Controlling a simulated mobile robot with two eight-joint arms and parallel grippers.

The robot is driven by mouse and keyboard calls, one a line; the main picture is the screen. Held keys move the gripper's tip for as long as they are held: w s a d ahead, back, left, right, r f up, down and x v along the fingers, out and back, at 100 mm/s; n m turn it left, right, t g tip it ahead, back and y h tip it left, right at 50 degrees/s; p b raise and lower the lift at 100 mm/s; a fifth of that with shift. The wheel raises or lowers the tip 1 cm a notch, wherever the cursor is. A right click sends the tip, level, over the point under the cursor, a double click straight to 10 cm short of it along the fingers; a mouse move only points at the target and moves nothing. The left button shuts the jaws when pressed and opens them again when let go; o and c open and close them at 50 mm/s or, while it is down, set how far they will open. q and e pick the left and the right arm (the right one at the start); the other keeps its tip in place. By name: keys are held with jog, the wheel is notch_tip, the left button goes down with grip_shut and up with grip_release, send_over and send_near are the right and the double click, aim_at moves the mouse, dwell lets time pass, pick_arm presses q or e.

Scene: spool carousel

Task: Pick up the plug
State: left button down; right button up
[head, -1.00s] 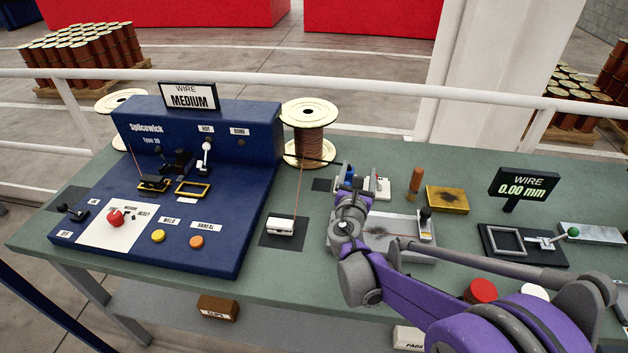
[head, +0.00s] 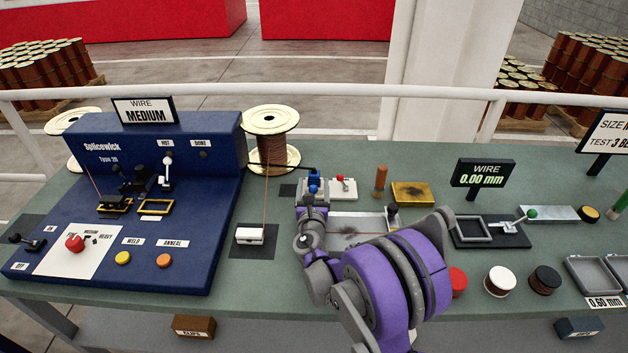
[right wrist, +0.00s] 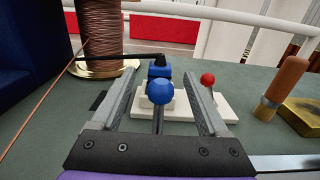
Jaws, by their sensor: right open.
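No part is clearly recognisable as a plug, and I cannot tell which one bears that name. My right gripper (head: 312,192) is open over the bench. In the right wrist view its fingers (right wrist: 158,100) stand on either side of a blue ball knob (right wrist: 160,92) on a dark stem. Behind the knob is a blue block (right wrist: 158,71) on a white base (right wrist: 182,108). The fingers look apart from the knob, but contact is hard to judge. In the head view the blue block (head: 314,178) shows just beyond the gripper. My left gripper is out of view.
A red-knobbed lever (right wrist: 208,79) stands close to the right finger. A copper wire spool (head: 271,145) and the blue Splicewick machine (head: 215,200) are left. Green bench shows between them.

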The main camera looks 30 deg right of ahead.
aim_at(314, 176)
jog(key=x, duration=0.3)
jog(key=shift+w+d, duration=0.2)
jog(key=shift+w, duration=0.05)
jog(key=shift+s, duration=0.1)
jog(key=shift+c, duration=1.3)
grip_shut()
